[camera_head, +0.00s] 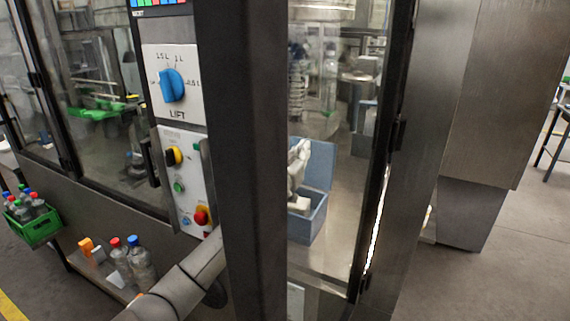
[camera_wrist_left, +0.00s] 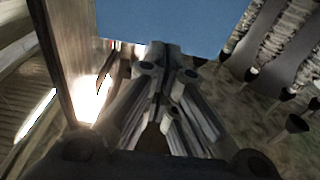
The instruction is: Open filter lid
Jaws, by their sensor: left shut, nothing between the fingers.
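The blue filter box (camera_head: 306,228) stands on the metal shelf behind the dark post. Its blue lid (camera_head: 320,172) appears raised upright at the back of the box. My left gripper (camera_head: 299,160) is in front of the lid and above the box; the post hides part of my arm. In the left wrist view my left gripper (camera_wrist_left: 158,58) is shut and empty, with its fingertips at the lower edge of a flat blue surface (camera_wrist_left: 170,20), likely the lid. I cannot tell whether they touch. My right gripper is out of view.
The dark post (camera_head: 252,160) stands before the machine, with a control panel (camera_head: 182,180) to its left. Two bottles (camera_head: 138,265) stand on a low ledge. A green crate (camera_head: 36,228) holds several bottles. A glass door frame (camera_head: 385,150) bounds the opening at right.

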